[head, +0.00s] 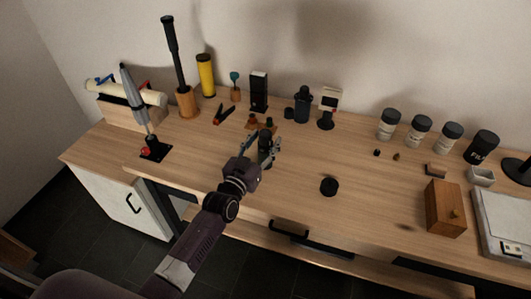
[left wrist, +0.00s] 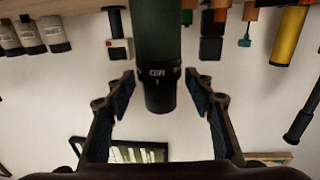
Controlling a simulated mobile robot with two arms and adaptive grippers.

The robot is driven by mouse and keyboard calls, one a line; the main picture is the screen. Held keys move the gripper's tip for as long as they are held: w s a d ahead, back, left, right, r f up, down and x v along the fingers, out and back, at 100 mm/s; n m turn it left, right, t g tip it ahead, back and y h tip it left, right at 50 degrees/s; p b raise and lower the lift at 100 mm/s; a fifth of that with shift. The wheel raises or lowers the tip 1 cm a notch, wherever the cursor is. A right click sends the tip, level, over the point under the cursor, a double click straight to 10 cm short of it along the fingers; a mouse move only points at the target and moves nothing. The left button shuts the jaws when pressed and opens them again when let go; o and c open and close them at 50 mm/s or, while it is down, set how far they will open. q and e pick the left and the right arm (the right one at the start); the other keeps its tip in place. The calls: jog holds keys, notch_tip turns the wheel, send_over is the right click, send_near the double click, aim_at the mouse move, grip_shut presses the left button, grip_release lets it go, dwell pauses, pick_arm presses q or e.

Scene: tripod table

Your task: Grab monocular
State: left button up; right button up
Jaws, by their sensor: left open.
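The monocular (head: 265,148) is a dark upright cylinder on the table, near the middle. In the left wrist view, which looks upside down, the monocular (left wrist: 158,60) shows a dark green body and a black ringed end with small white lettering. My left gripper (head: 264,152) is open, with one finger on each side of the monocular. In the left wrist view gaps show between the fingers (left wrist: 160,82) and the monocular, so it is not clasped. My right gripper is in neither view.
The wooden table (head: 300,160) has a round black cap (head: 328,186) to the right. Behind stand a black box (head: 259,92), a dark bottle (head: 302,104) and a small white-topped device (head: 328,108). Red-handled pliers (head: 223,115) lie behind left. Jars and a wooden box (head: 445,208) stand right.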

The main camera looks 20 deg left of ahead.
pick_arm(q)
jog(key=shift+w, duration=0.15)
grip_shut()
dwell(0.4)
jog(key=shift+r, duration=0.1)
